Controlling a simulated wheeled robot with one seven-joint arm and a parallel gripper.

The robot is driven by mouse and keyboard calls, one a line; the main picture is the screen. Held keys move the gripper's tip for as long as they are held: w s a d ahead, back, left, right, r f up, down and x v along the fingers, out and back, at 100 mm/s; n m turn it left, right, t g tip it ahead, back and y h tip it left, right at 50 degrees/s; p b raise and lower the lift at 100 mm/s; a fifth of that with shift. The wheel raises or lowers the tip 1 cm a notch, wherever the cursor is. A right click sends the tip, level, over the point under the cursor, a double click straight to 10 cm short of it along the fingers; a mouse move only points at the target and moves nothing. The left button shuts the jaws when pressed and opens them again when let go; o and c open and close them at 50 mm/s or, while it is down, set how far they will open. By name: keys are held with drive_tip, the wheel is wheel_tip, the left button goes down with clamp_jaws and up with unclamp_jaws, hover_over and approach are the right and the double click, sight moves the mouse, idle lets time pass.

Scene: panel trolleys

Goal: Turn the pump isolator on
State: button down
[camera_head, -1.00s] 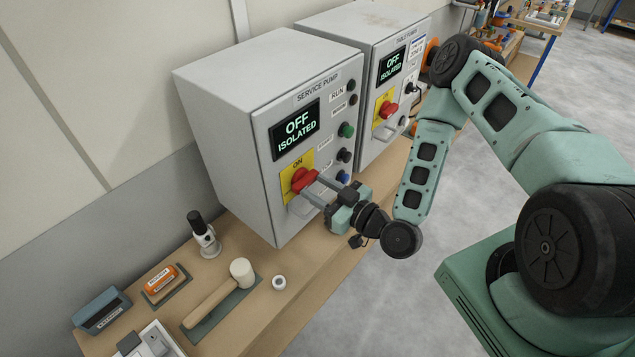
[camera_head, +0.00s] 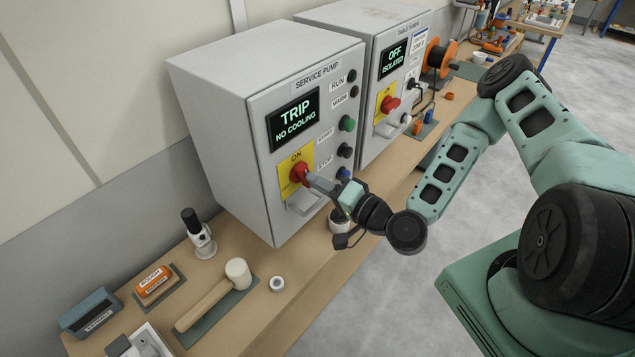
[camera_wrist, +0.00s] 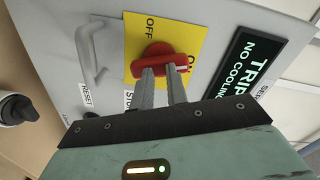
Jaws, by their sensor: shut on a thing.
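The SERVICE PUMP panel (camera_head: 225,120) is a grey cabinet on the bench. Its display (camera_head: 294,122) reads TRIP, NO COOLING, also legible in the wrist view (camera_wrist: 247,68). Its red isolator handle (camera_head: 298,172) sits on a yellow plate (camera_wrist: 136,36) marked ON and OFF. In the head view the handle stands upright, towards ON. My gripper (camera_wrist: 163,74) is shut on the red handle, one finger on each side. The fingers (camera_head: 310,181) partly hide the handle and the lettering.
A TABLE PUMP panel (camera_head: 350,36) stands behind, its display (camera_head: 393,58) reading OFF, ISOLATED. The door has a grey pull handle (camera_wrist: 90,50) near the isolator.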

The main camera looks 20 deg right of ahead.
drive_tip(key=shift+w+d+m+t+b, duration=0.2)
drive_tip(key=shift+w+m, duration=0.25)
drive_tip(key=shift+m, duration=0.15)
drive_tip(key=shift+w+d+m+t+b, duration=0.1)
drive_tip(key=shift+w+d+m+b, duration=0.1)
drive_tip(key=shift+w+m, duration=0.35)
drive_tip(key=c, duration=1.7)
unclamp_jaws()
drive_tip(key=shift+s+r+m, duration=0.1)
drive_tip(key=shift+r+m, duration=0.15)
drive_tip(key=shift+m, duration=0.3)
drive_tip(key=shift+c, duration=0.2)
drive_tip(key=o, duration=0.4)
drive_tip(key=shift+a, duration=0.1)
drive_tip(key=shift+o, duration=0.2)
drive_tip(key=shift+s+d+f+p, duration=0.15)
drive_tip(key=shift+s+p, duration=0.4)
drive_tip(key=shift+s, duration=0.3)
drive_tip(key=shift+s+d+f+p, duration=0.1)
drive_tip(key=shift+s+d+p, duration=0.1)
drive_tip(key=shift+s+p, duration=0.5)
drive_tip(key=shift+s+d+f+p, duration=0.15)
drive_tip(key=shift+s+p, duration=0.2)
drive_tip(key=shift+s, duration=0.7)
drive_tip(key=shift+d, duration=0.1)
